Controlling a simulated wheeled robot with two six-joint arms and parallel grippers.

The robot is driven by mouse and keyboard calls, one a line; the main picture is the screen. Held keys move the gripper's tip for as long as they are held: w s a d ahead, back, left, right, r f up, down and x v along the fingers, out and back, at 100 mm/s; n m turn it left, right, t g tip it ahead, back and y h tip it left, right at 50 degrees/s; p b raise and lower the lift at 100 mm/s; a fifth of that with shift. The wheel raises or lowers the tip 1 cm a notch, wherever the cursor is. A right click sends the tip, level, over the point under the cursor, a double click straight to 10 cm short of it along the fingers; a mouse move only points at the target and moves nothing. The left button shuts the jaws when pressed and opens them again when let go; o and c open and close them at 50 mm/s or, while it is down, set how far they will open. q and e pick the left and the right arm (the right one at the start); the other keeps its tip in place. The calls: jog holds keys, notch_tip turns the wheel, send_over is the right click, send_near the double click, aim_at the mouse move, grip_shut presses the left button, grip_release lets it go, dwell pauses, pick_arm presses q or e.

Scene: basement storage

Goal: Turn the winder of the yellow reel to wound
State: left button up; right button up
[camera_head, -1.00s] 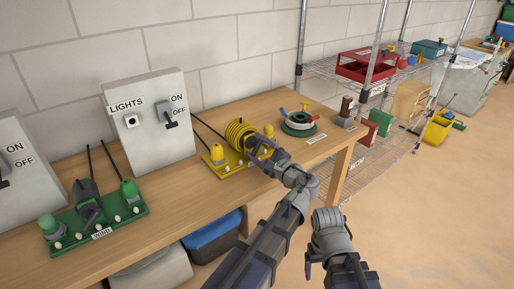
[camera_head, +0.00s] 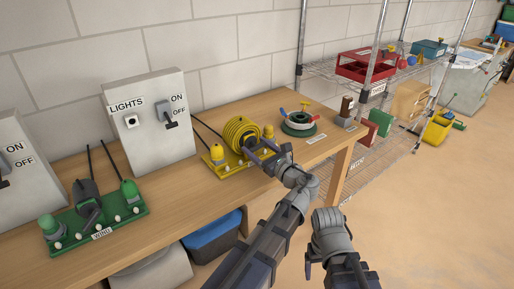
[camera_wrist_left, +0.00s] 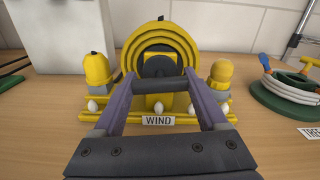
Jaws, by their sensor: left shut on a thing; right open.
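The yellow reel (camera_head: 240,132) stands on the wooden table, on a yellow base labelled WIND. In the left wrist view, the coiled reel (camera_wrist_left: 160,42) faces me with a dark hub. Its dark winder (camera_wrist_left: 160,86) shows as a crossbar low in front of the hub. My left gripper (camera_head: 255,147) is at the front of the reel. In the left wrist view, the left gripper (camera_wrist_left: 160,88) is shut on the winder, with one purple finger at each end of the bar. My right gripper (camera_head: 312,262) is open and empty, away from the table at lower right.
A LIGHTS box (camera_head: 150,120) with a switch stands to the left. A green WIND unit (camera_head: 95,215) sits at the table's front left. A green and white coil (camera_head: 299,124) lies right of the reel. A wire shelf (camera_head: 350,75) stands beyond the table.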

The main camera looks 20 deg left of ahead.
pick_arm(q)
jog(key=shift+f+m, duration=0.1)
jog(key=shift+m, duration=0.5)
jog(key=o, duration=1.3)
